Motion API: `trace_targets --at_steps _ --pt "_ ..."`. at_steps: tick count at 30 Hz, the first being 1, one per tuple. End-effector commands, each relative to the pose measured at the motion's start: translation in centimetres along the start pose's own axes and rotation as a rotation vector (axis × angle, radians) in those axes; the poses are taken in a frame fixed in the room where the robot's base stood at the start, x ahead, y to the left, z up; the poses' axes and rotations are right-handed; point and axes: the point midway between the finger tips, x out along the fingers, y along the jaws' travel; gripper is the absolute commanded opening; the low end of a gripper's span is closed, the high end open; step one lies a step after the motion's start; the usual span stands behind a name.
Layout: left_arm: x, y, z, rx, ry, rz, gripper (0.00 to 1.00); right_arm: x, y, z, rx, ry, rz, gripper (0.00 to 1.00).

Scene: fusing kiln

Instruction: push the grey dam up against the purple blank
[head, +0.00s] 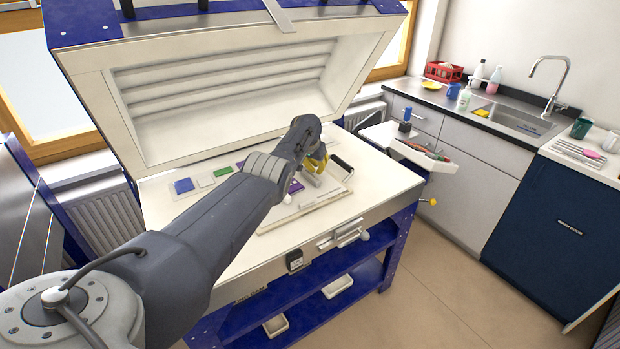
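My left gripper (317,163), with yellow fingers, is low over the kiln bed, reaching in from the left. Its fingers look small and overlapped here, so I cannot tell whether they are open or shut. A light grey bar, which looks like the grey dam (312,180), lies just below the fingertips; I cannot tell whether they touch it. The purple blank (296,186) shows just left of the bar, partly hidden by my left arm. Any gap between bar and blank is too small to judge. My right gripper is not in view.
The blank lies on a pale shelf (275,223) on the kiln bed (218,229). Blue (184,185), white (206,179) and green (223,171) pieces lie to the left. A dark-topped block (342,163) is close on the right. The raised lid (220,95) stands behind.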

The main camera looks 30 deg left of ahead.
Motion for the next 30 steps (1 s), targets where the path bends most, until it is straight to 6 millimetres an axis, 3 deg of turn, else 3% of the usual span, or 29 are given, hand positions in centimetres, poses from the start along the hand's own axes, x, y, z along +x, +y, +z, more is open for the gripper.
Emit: trace_targets --at_steps 30 --pt "-0.23 -0.52 0.76 -0.002 0.000 0.001 0.00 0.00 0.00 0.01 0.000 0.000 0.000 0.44"
